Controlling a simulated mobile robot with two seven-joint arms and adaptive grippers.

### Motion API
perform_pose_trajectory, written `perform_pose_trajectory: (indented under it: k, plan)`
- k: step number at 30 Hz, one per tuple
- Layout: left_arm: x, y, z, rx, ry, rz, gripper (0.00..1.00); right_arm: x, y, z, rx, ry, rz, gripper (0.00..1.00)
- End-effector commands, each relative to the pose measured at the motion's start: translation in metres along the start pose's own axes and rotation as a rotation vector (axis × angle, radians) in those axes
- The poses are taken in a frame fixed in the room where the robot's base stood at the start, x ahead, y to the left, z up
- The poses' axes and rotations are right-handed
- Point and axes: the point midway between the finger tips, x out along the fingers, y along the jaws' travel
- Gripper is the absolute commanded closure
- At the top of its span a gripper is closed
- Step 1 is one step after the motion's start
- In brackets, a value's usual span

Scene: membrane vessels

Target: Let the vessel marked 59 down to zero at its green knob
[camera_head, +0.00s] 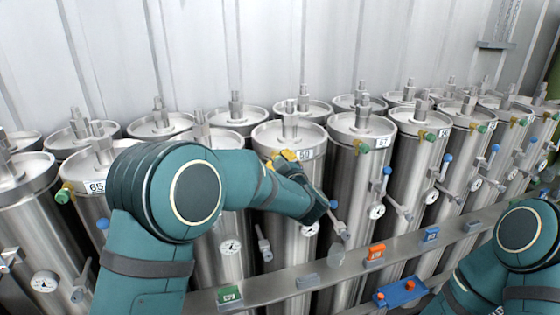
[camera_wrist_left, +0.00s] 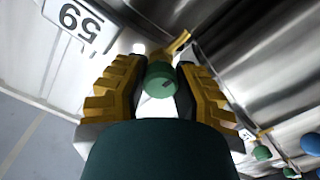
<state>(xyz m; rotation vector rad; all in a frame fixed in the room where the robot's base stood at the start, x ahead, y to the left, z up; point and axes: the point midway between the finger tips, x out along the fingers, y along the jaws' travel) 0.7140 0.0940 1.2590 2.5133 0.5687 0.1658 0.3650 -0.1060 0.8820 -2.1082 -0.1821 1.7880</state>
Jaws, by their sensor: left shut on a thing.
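The vessel marked 59 (camera_head: 283,210) is a steel cylinder in the front row, and its number label (camera_wrist_left: 80,22) shows large in the left wrist view. Its green knob (camera_wrist_left: 160,76) sits between the yellow fingers of my left gripper (camera_wrist_left: 158,88), which are shut on it. In the head view my left gripper (camera_head: 285,160) reaches the upper front of this vessel, beside its label (camera_head: 304,155), and hides the knob. A round gauge (camera_head: 310,228) shows lower on the vessel; its reading is too small to tell. My right gripper is out of view.
Similar vessels stand close on both sides, including one marked 65 (camera_head: 95,187) and one marked 57 (camera_head: 383,142), with protruding knobs and handles. A rail (camera_head: 340,268) with coloured blocks runs in front. A blue block with red parts (camera_head: 400,293) is nearer.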

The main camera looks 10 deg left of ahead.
Motion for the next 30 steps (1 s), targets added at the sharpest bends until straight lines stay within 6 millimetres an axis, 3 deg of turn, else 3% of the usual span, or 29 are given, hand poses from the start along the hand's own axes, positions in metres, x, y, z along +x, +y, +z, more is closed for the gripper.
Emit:
perform_pose_trajectory:
  k: [10,11,12,13,23,30]
  plan:
    - [0.001,0.000,-0.003,0.000,0.007,0.000,1.00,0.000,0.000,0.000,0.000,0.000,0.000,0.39]
    - [0.001,0.000,-0.003,0.000,0.007,0.000,0.60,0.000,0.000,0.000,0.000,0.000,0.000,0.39]
    - [0.001,0.000,-0.003,0.000,0.007,0.000,0.46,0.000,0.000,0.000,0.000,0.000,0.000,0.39]
    - [0.001,0.000,-0.003,0.000,0.006,0.000,0.39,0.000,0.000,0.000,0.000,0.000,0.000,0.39]
    - [-0.001,0.000,-0.001,0.000,0.002,0.001,0.39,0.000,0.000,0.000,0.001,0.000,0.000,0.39]
    - [-0.030,0.001,-0.001,0.001,0.001,0.002,0.39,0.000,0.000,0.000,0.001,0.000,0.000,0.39]
